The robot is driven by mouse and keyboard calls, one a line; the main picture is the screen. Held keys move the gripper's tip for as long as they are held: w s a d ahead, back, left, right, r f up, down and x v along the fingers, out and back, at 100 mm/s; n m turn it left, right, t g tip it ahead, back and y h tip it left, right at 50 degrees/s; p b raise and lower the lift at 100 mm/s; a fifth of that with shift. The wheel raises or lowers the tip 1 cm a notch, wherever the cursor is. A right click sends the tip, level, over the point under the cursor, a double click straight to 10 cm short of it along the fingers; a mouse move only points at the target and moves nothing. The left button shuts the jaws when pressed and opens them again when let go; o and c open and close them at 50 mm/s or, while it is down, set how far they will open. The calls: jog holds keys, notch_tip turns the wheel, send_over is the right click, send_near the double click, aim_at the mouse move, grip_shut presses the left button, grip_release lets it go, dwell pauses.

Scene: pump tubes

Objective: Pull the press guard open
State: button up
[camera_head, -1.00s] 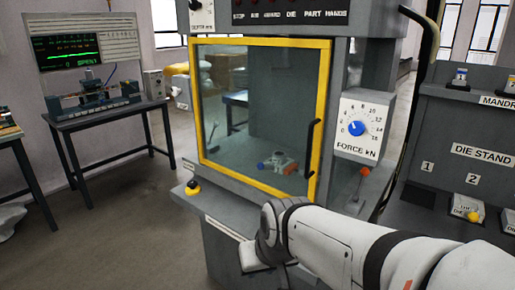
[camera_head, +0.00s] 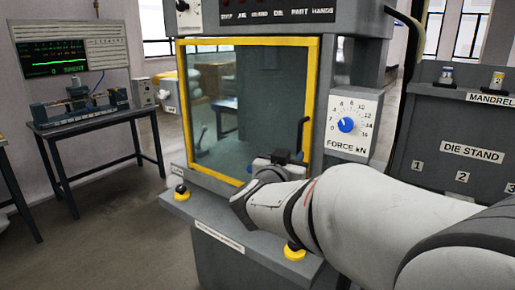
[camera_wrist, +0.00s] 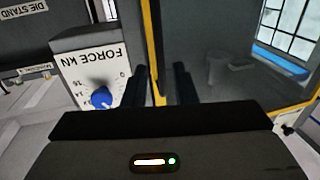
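The press guard (camera_head: 249,41) is a clear panel in a yellow frame on the front of the grey press, and it looks closed. Its black upright handle (camera_head: 304,138) is at the right edge; the lower part is hidden by my gripper (camera_head: 284,157). My gripper is right at the handle's lower part. In the wrist view the two black fingers of my gripper (camera_wrist: 161,84) stand apart, with the guard's yellow edge (camera_wrist: 158,60) showing between them. I cannot make out the handle between the fingers or whether they touch it.
The force dial box (camera_head: 353,123) is just right of the guard and close beside my fingers in the wrist view. The die stand (camera_head: 470,155) is at the right. Open floor (camera_head: 100,235) lies left of the press.

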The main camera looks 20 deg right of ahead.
aim_at(298, 149)
jog(key=x, duration=0.6)
jog(key=shift+w+d, duration=0.25)
jog(key=shift+w, duration=0.05)
grip_shut()
